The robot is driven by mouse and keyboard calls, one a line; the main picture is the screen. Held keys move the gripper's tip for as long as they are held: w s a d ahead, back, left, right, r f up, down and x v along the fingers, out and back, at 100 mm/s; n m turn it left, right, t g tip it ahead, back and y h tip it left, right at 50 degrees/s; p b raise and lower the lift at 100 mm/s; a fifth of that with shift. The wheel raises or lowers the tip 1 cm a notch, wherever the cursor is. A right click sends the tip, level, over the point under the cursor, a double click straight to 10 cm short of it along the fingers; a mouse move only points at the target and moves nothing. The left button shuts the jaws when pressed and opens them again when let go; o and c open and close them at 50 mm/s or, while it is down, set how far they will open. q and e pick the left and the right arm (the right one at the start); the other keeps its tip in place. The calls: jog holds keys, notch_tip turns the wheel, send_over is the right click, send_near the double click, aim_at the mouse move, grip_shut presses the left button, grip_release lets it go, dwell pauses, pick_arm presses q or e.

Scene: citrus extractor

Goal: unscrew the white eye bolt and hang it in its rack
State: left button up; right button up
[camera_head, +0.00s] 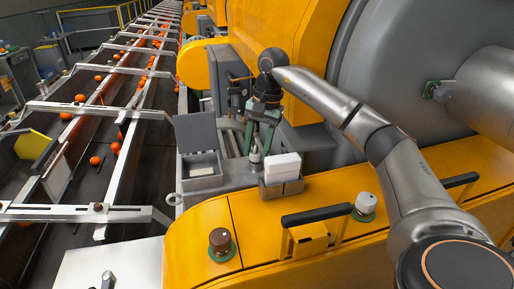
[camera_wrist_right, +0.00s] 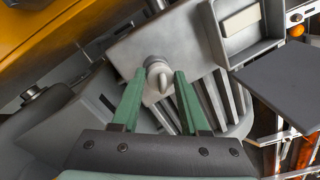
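My right gripper (camera_head: 258,150) reaches down over the grey machine block, its green fingers pointing at a small pale fitting (camera_head: 255,157). In the right wrist view, the fingers (camera_wrist_right: 160,76) are apart, on either side of a pale grey-white eye bolt (camera_wrist_right: 160,82). The bolt stands in a round collar on a grey block. A small gap shows between it and the fingers, so it does not look gripped. A grey ring (camera_head: 174,198) sticks out at the block's left edge. I cannot tell which part is the rack. My left gripper is not in view.
An open-lidded grey box (camera_head: 202,166) stands left of my gripper, with a pale block inside. A white block (camera_head: 283,164) sits close on the right. Conveyor rails (camera_head: 120,130) with oranges run at left.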

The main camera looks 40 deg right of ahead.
jog(key=shift+o, duration=1.2)
jog(key=m, duration=0.5)
jog(key=shift+a+m+t+h, duration=0.1)
jog(key=shift+m+t+h, duration=0.2)
jog(key=shift+m+h, duration=0.1)
jog(key=m+h, duration=0.1)
jog(key=m, duration=0.5)
jog(key=shift+a, duration=0.1)
